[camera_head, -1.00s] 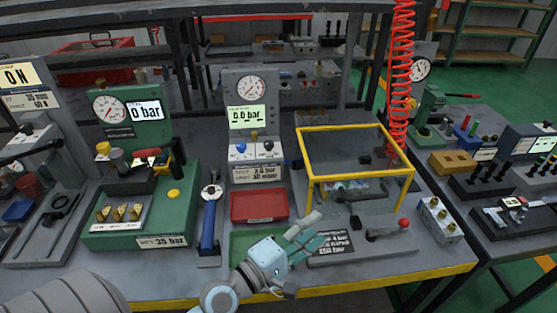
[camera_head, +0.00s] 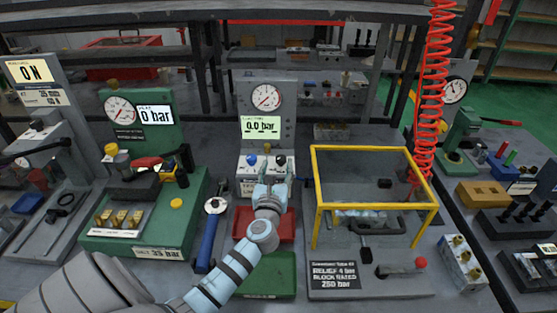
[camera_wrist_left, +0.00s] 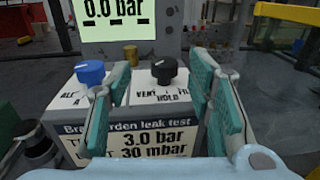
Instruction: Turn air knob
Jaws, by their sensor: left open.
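The leak test unit (camera_head: 267,100) stands upright at the middle of the bench, its display reading 0.0 bar. On its sloped front sit a blue knob (camera_head: 251,160) and a black knob (camera_head: 280,160). The wrist view shows the blue knob (camera_wrist_left: 90,73), its label starting "AI" and partly hidden, and the black knob (camera_wrist_left: 164,70) above a vent, fill, hold label. My left gripper (camera_head: 272,180) is open in front of the panel. In the wrist view its fingers (camera_wrist_left: 160,108) stand on either side of the black knob, with the blue knob left of the left finger. No contact is visible.
A red tray (camera_head: 240,222) and a green tray (camera_head: 268,277) lie below my left arm. A yellow frame (camera_head: 375,149) and a coiled red hose (camera_head: 433,90) stand to the right. A green gauge unit (camera_head: 150,120) and a blue-handled tool (camera_head: 209,235) are to the left.

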